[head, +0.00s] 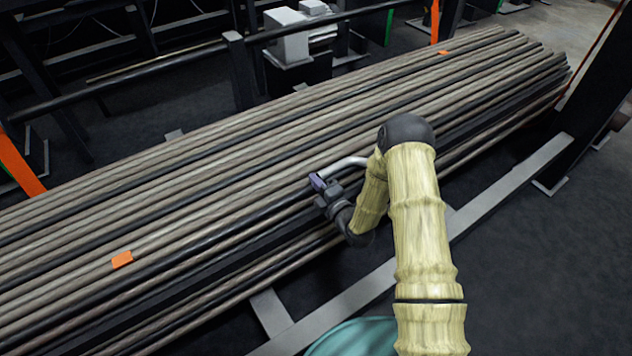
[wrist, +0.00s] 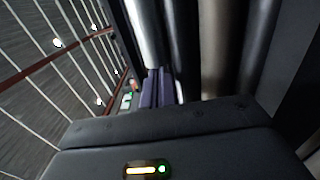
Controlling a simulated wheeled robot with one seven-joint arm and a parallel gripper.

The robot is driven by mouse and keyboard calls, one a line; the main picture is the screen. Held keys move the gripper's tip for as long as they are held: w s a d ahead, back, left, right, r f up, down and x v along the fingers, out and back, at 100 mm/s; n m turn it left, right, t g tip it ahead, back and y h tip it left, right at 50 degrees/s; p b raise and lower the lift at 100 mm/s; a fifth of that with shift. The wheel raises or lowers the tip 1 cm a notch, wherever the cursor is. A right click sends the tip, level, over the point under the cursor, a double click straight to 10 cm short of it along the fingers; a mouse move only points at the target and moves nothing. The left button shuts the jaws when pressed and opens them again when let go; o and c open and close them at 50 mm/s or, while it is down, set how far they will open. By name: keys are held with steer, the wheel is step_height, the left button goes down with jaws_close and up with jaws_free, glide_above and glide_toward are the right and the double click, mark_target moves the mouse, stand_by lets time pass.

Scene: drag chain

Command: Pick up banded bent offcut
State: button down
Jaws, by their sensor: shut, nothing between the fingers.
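A pale grey bent tube (head: 346,165), likely the bent offcut, lies on top of the pile of long bars, partly hidden behind my arm. I cannot make out a band on it. My gripper (head: 317,182) is low over the bars at the tube's left end, its purple fingers shut and empty. I cannot tell whether they touch the tube. In the wrist view the shut fingers (wrist: 158,86) point at a shiny silver tube (wrist: 144,30), which may be the same piece. Dark bars lie beside it.
Long brown and black bars (head: 180,215) fill a rack. Orange tags (head: 122,260) mark some bars. A dark post (head: 240,72) and a grey machine (head: 290,40) stand behind. A grey rail (head: 510,185) runs along the near side. Dark floor (head: 530,270) lies clear at right.

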mark_target(304, 188)
steer(key=a, duration=0.1)
steer(key=s+a, duration=0.1)
steer(key=a, duration=0.1)
steer(key=shift+a, duration=0.2)
steer(key=p+v, duration=0.4)
steer(key=v, duration=0.6)
steer(key=shift+d, duration=0.2)
